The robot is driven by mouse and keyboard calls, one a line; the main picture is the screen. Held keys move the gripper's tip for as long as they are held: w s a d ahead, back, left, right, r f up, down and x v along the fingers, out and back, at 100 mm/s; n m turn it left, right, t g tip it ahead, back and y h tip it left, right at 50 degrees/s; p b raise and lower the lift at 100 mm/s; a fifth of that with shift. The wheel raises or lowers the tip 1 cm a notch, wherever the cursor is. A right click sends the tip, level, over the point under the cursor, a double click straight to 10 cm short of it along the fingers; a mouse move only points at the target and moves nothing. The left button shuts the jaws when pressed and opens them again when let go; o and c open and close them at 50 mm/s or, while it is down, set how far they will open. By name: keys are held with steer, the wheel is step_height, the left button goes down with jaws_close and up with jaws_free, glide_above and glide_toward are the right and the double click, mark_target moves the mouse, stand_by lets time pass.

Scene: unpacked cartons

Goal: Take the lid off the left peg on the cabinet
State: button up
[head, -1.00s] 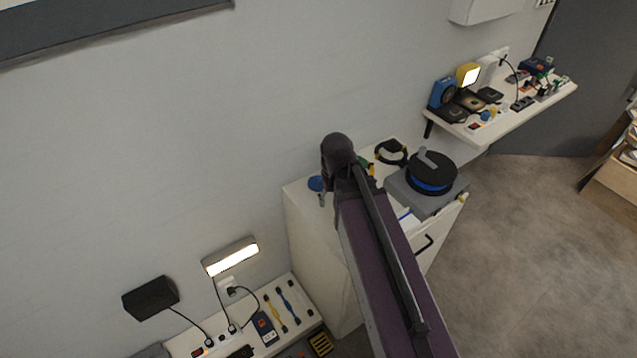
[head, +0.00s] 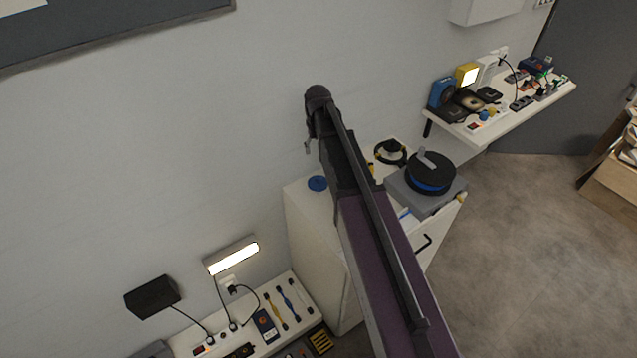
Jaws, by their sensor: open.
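The white cabinet (head: 311,232) stands against the wall, with its top partly hidden behind my arm. A small round blue lid (head: 317,184) lies flat at the left end of the cabinet top. Any peg under it is hidden, and I cannot tell how it sits. My gripper (head: 307,147) shows only as a small grey tip beneath the dark wrist. It is open, appears empty, and is above the blue lid in the picture, apart from it.
A black reel with a blue band (head: 431,172) sits on a grey box (head: 433,203) at the cabinet's right. A coiled black cable (head: 391,153) lies behind it. A crowded shelf (head: 497,125) is at right. A low bench (head: 272,338) with tools is at lower left.

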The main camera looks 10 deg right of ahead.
mark_target(318, 177)
steer(key=shift+f, duration=0.2)
step_height(318, 177, down, 8)
steer(key=b, duration=0.8)
steer(key=shift+f+b, duration=0.15)
steer(key=shift+b, duration=0.2)
steer(key=shift+f, duration=0.1)
steer(key=shift+w+f+b, duration=0.1)
steer(key=shift+f+b, duration=2.4)
steer(key=shift+b, duration=0.1)
steer(key=c, duration=1)
